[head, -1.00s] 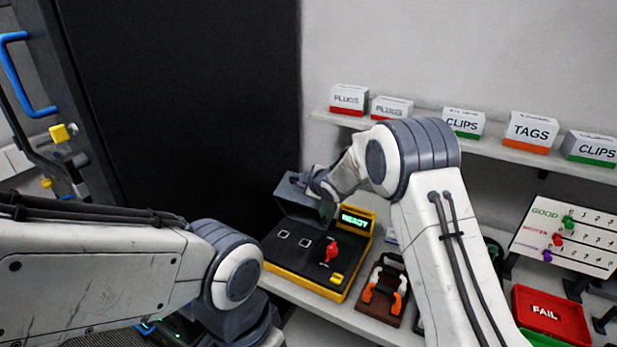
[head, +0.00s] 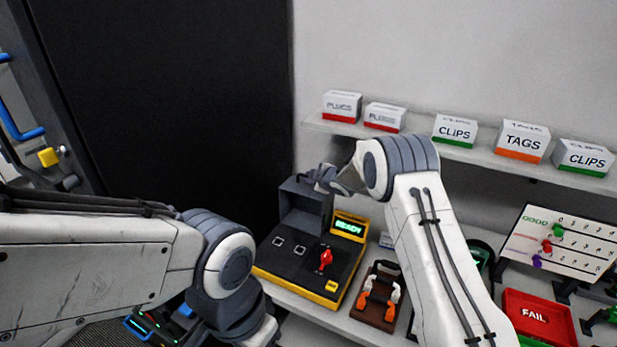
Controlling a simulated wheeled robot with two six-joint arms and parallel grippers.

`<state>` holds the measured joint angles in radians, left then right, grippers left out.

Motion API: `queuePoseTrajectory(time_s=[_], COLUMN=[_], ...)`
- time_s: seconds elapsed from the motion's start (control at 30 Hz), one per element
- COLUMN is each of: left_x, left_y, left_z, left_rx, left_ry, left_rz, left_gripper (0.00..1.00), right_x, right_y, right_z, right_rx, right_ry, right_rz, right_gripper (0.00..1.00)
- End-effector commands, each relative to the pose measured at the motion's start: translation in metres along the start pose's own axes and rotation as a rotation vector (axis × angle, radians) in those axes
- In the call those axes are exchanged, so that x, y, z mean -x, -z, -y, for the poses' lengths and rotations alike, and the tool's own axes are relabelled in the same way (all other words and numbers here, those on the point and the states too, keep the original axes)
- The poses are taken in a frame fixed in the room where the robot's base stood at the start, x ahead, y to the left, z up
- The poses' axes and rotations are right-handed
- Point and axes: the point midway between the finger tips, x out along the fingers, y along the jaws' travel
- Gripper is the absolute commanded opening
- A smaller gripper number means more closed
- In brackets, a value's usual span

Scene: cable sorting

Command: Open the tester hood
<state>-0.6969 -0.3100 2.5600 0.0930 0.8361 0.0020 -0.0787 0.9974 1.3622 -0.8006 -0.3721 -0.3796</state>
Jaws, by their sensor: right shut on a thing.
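The tester (head: 306,284) is a black box with a yellow base on the bench, with a red lever (head: 326,259) and a green "READY" display (head: 349,227). Its dark grey hood (head: 304,205) stands raised at the back left of the tester, and two square sockets show uncovered in front of it. My right gripper (head: 326,179) is at the hood's upper right edge, shut on it; its fingertips are small and partly hidden by my wrist. My left arm reaches in from the left, and its gripper is out of sight below the picture.
A brown holder (head: 379,297) with orange and white clips stands right of the tester. A red FAIL tray (head: 540,317) and a peg board (head: 560,242) are farther right. A shelf of labelled boxes (head: 455,130) runs above. A black cabinet (head: 180,100) stands left.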

Motion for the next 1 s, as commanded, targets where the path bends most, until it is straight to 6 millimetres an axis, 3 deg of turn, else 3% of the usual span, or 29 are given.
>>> queuePoseTrajectory(time_s=[0.03,0.23,0.3,0.33,0.77,1.0], left_x=[0.000,0.001,0.001,0.001,-0.004,-0.022], left_y=[0.000,0.000,0.000,0.000,0.000,-0.001], left_z=[0.000,0.000,0.000,0.000,0.000,0.002], left_rx=[0.000,0.000,0.000,0.000,0.000,0.001], left_ry=[0.000,0.000,0.000,0.000,0.000,0.000], left_rz=[0.000,0.000,0.000,0.000,0.000,0.000], left_gripper=[0.50,0.50,0.50,0.50,0.50,0.50], right_x=[0.001,0.002,0.002,0.002,0.006,0.041], right_y=[0.008,0.008,0.008,0.008,0.003,0.003], right_z=[-0.008,-0.009,-0.010,-0.010,-0.004,-0.003], right_rx=[0.007,0.007,0.007,0.007,0.003,0.004], right_ry=[-0.016,-0.018,-0.019,-0.018,-0.009,-0.011], right_rz=[-0.017,-0.017,-0.018,-0.017,-0.009,-0.010], right_gripper=[0.00,0.00,0.34,0.45,0.45,0.45])
